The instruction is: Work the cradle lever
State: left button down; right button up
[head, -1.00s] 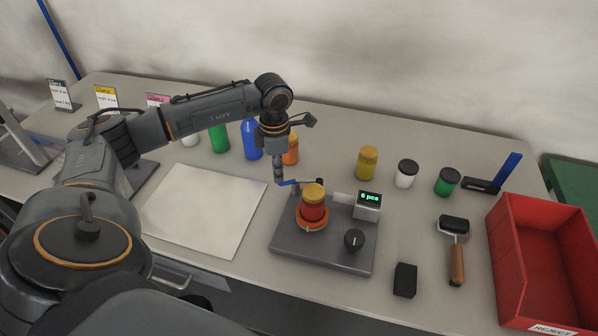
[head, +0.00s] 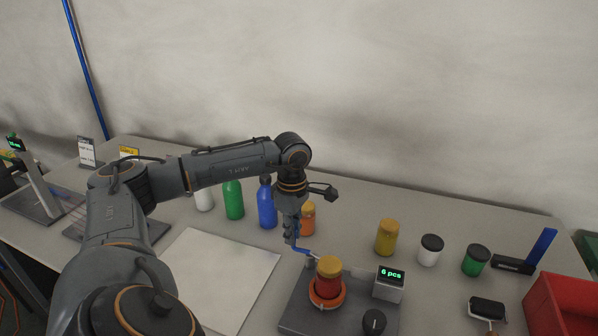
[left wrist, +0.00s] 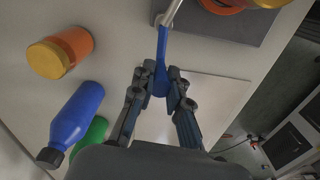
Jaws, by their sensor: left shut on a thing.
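The blue lever (head: 305,251) stands behind and left of a red jar with a yellow lid (head: 328,283). The jar sits in an orange ring cradle (head: 341,300) on a grey base plate (head: 297,314). My left gripper (head: 291,240) is shut on the blue lever. In the left wrist view the lever (left wrist: 162,45) runs up from between the fingertips (left wrist: 160,82) to a metal rod, with part of the orange cradle (left wrist: 222,5) at the top edge. My right gripper is out of view.
A display reading "6 pcs" (head: 389,287) and a black knob (head: 374,321) are on the plate. Blue (head: 267,206) and green (head: 233,200) bottles and an orange jar (head: 308,219) stand close behind my gripper. A white sheet (head: 222,275) lies left; a red bin (head: 562,306) is right.

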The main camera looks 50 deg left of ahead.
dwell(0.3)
pick_arm(q)
jog(key=c, duration=1.3)
grip_release()
jog(key=shift+r, duration=0.15)
notch_tip(320, 180, up, 12)
jog(key=shift+f, duration=0.1)
jog(key=shift+f, duration=0.1)
